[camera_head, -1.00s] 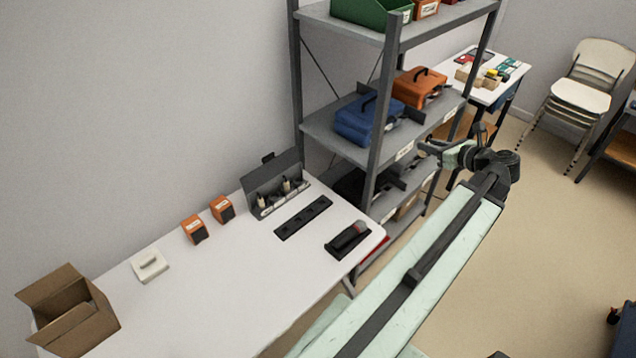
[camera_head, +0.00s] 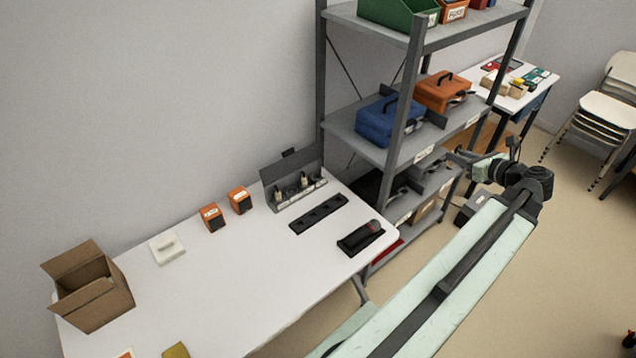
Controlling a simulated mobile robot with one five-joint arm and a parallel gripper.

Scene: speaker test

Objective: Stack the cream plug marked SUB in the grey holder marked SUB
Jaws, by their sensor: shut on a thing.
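My gripper (camera_head: 462,157) is at the far end of my arm, in front of the shelf's lower levels and right of the white table. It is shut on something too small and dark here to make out. A grey rack (camera_head: 272,176) at the back of the table has a row of white-labelled holders; their lettering is too small to read, so I cannot pick out SUB. Small cream plugs (camera_head: 304,181) stand upright in some of its holders. My gripper is well apart from the rack.
On the white table (camera_head: 230,280) are a black strip with holes (camera_head: 318,214), a microphone in a dark cradle (camera_head: 360,237), two orange boxes (camera_head: 211,217), a cream block (camera_head: 167,247) and an open carton (camera_head: 92,300). The shelf (camera_head: 368,143) stands beside my gripper.

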